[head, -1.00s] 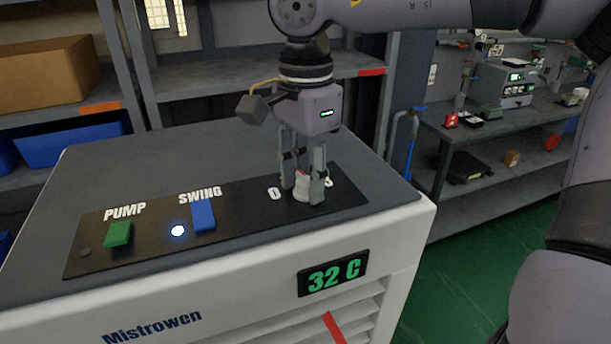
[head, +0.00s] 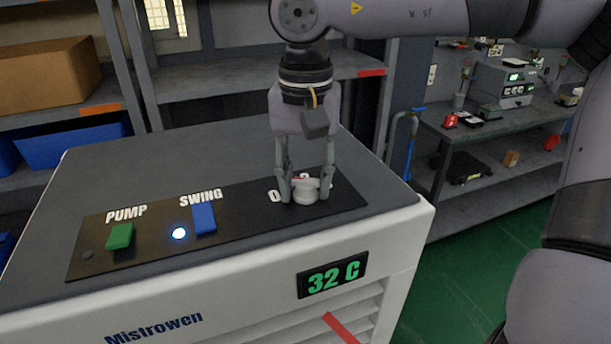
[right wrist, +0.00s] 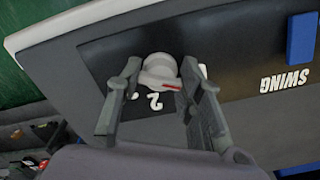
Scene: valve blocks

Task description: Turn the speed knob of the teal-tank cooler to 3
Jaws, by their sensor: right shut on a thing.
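The cooler (head: 160,165) has a grey top and white front. Its black control panel (head: 240,215) bears a pale round speed knob (head: 306,193) with a red mark. My right gripper (head: 307,185) points down with its fingers shut on opposite sides of the knob. In the right wrist view the knob (right wrist: 158,72) is between the fingertips (right wrist: 158,88). Its red mark lies between the digit 2 and a partly hidden digit. In the head view a 0 shows left of the knob; other digits are mostly covered. No teal tank is visible. My left gripper is not in view.
The panel also holds a green PUMP switch (head: 120,236), a blue SWING switch (head: 204,218) and a lit lamp (head: 179,233). A display (head: 333,274) on the front reads 32 C. Shelves stand behind; a workbench (head: 500,130) is at right.

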